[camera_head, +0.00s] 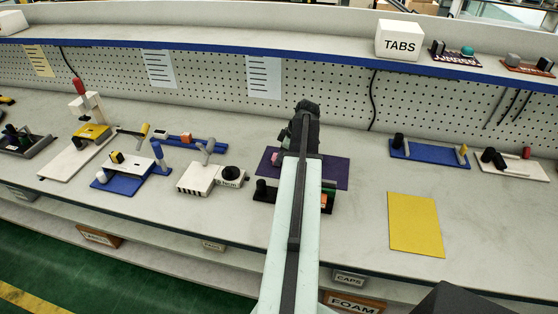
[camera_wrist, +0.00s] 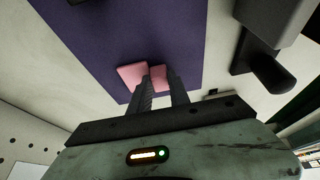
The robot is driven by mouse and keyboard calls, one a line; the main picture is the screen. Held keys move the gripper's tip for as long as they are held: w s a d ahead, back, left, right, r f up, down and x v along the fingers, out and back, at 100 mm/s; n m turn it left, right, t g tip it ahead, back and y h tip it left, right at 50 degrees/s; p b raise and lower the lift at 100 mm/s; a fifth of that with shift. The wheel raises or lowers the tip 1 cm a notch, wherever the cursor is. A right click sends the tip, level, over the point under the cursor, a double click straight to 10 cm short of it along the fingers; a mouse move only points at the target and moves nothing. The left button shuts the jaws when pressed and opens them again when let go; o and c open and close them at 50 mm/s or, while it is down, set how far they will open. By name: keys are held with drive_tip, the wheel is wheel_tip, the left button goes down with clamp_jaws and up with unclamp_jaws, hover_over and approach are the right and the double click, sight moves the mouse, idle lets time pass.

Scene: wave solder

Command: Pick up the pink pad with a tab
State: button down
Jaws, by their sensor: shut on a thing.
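The pink pad (camera_wrist: 133,75) shows in the wrist view at the ends of my gripper's fingers, over a purple mat (camera_wrist: 100,30). It has a larger pink part on the left and a smaller pink part, which looks like the tab, on the right. My gripper (camera_wrist: 158,82) is shut on the pad, with the fingertips hiding part of it. I cannot tell whether the pad touches the mat. In the head view a bit of the pad (camera_head: 276,159) shows left of my gripper (camera_head: 301,150), over the purple mat (camera_head: 336,172). My arm hides the rest.
A dark fixture with a black cylinder (camera_head: 262,189) stands in front of the mat, partly behind my arm. A white block (camera_head: 197,178) is to the left. A blue fixture (camera_head: 430,155) and a yellow sheet (camera_head: 415,224) are to the right. Bare bench lies between mat and sheet.

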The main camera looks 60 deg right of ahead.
wheel_tip(320, 180, up, 10)
drive_tip(key=p, duration=1)
drive_tip(key=shift+s, duration=0.1)
